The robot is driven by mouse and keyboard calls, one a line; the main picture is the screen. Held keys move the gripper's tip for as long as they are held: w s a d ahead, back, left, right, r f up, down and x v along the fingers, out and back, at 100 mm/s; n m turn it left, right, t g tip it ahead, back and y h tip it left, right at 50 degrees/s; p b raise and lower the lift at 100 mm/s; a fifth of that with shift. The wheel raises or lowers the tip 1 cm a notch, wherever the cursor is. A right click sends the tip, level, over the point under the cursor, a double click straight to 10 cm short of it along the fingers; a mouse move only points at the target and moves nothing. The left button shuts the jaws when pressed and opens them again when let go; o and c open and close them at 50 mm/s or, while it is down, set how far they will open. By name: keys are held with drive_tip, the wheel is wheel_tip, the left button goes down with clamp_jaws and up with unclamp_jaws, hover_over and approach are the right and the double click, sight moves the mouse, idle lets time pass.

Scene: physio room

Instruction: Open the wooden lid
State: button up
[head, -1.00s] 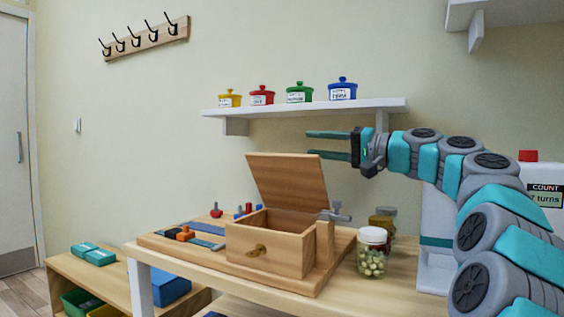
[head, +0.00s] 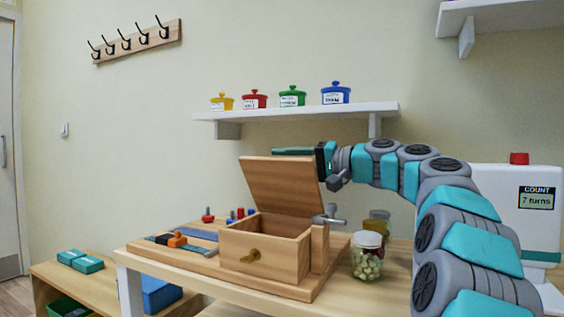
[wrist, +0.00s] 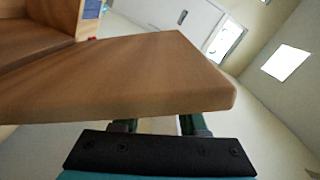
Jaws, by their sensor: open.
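The wooden lid (head: 282,186) stands raised and tilted above the wooden box (head: 262,246), so the box's inside shows. My gripper (head: 290,152) is open at the lid's upper right corner. One finger shows just above the top edge; the other is hidden behind the lid. In the wrist view the lid (wrist: 125,80) crosses close in front of the gripper (wrist: 158,125) and hides the fingertips. I cannot tell whether the fingers touch it.
A jar (head: 367,256) stands right of the box, with another behind it. A grey metal handle (head: 329,218) sticks up beside the box. A wall shelf (head: 300,110) with several coloured pots is above. A white counter unit (head: 515,215) stands right.

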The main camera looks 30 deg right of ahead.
drive_tip(key=shift+w+a, duration=0.25)
drive_tip(key=shift+w, duration=0.05)
drive_tip(key=shift+c, duration=0.3)
clamp_jaws()
